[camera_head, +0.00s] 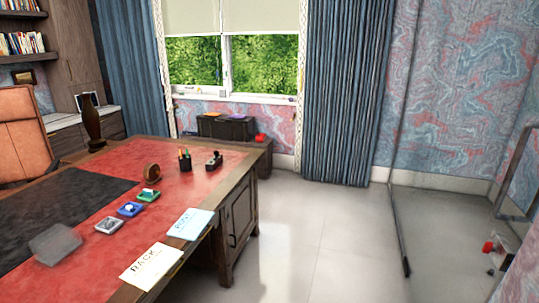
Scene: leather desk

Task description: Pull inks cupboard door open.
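The desk (225,180) has a red leather top and stands at the left and centre. A dark wood panelled cupboard door (240,217) is in its right-hand pedestal, facing the open floor, and looks shut. No label on it can be read, so I cannot tell for certain that it is the inks cupboard. My gripper is not in view.
Several small coloured pads (130,209), a pen pot (185,160) and two paper cards (152,266) lie on the desk. An orange chair (22,135) stands behind it. Pale floor (310,235) right of the desk is clear.

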